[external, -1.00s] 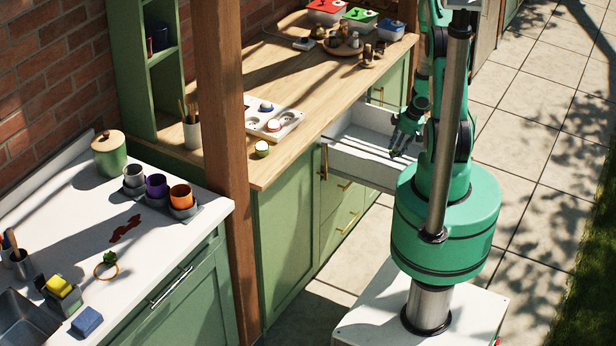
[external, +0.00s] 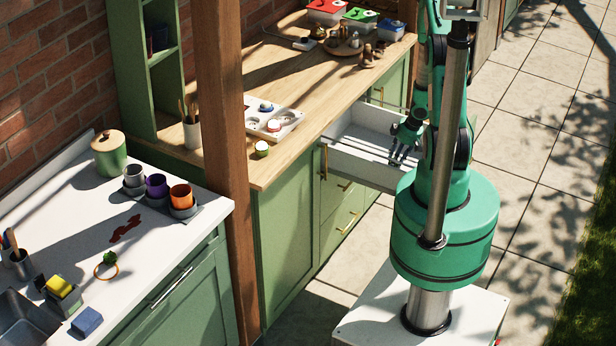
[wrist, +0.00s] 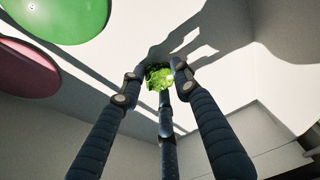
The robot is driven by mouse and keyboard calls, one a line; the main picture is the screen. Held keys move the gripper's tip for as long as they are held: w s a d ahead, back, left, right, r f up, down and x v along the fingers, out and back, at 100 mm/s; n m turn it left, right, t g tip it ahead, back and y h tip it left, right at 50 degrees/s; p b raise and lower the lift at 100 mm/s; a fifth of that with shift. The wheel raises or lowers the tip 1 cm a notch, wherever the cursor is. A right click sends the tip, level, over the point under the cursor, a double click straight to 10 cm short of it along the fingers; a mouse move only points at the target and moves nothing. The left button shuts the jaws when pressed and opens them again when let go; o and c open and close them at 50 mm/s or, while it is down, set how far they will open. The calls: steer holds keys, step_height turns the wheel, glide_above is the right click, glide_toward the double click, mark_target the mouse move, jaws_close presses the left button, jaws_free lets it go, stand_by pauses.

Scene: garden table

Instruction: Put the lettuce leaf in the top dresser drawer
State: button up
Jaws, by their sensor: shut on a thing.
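The lettuce leaf (wrist: 159,78) is bright green and crinkled. In the wrist view it sits between the tips of my three-fingered gripper (wrist: 158,82), which is shut on it. In the external view my gripper (external: 399,158) points down over the open white top drawer (external: 362,167), its tips at or inside the opening. The drawer is pulled out from the green dresser (external: 290,225).
In the wrist view a green round thing (wrist: 62,14) and a dark red one (wrist: 28,68) lie at upper left. The wooden dresser top (external: 290,85) holds an egg-tray-like white tray (external: 290,124) and several containers. A wooden post (external: 222,150) stands at left.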

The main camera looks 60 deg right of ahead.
steer(key=shift+f, duration=0.15)
steer(key=o, duration=0.8)
steer(key=shift+c, duration=0.2)
steer(key=p+v, duration=0.6)
steer(key=v, duration=0.6)
steer(key=shift+r+p, duration=0.2)
steer(key=shift+p, duration=0.2)
steer(key=shift+d, duration=0.1)
